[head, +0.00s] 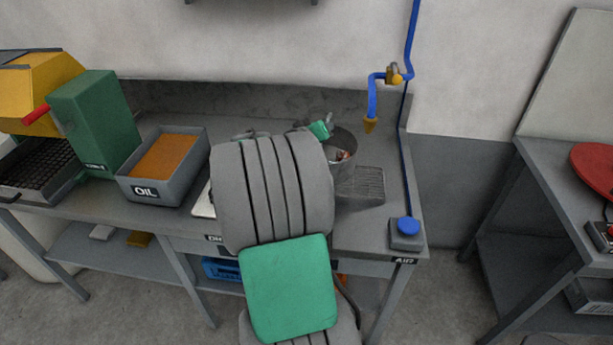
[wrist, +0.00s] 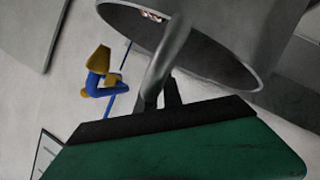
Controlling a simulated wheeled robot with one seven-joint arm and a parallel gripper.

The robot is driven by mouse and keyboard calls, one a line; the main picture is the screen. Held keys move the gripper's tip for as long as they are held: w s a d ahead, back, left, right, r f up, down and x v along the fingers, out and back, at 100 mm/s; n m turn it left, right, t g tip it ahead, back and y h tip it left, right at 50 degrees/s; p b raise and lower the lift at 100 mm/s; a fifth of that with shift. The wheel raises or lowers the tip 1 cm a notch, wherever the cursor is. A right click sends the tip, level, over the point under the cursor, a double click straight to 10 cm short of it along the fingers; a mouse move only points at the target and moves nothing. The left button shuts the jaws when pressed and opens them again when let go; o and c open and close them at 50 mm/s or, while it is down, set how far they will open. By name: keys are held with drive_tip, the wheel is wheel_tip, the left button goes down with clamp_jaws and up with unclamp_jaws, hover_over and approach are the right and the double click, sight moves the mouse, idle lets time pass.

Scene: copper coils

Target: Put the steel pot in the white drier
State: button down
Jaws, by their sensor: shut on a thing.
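The steel pot (head: 343,146) is at the back right of the bench, tilted, beside and left of the blue air pipe. Small coppery pieces show inside it. My gripper (head: 325,129), green, is at the pot's left rim. In the wrist view my gripper (wrist: 165,98) is shut on the pot's handle, and the open mouth of the pot (wrist: 225,35) is close ahead. I cannot tell whether the pot touches the bench. A white edge (head: 203,205), perhaps the white drier, shows left of my arm; my arm hides most of it.
A grey oil tray (head: 163,190) and a green machine (head: 95,120) stand on the left of the bench. A grate (head: 365,184) lies below and right of the pot. The air pipe (head: 373,98) with its brass nozzle hangs close right. A blue button (head: 408,226) sits at the front right corner.

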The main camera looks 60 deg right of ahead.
drive_tip(key=s+d+r+m+g, duration=0.1)
drive_tip(key=s+d+m+g, duration=0.2)
drive_tip(key=d, duration=0.7)
drive_tip(key=shift+s+d+g, duration=0.15)
drive_tip(key=shift+s+g, duration=0.05)
drive_tip(key=shift+g, duration=0.5)
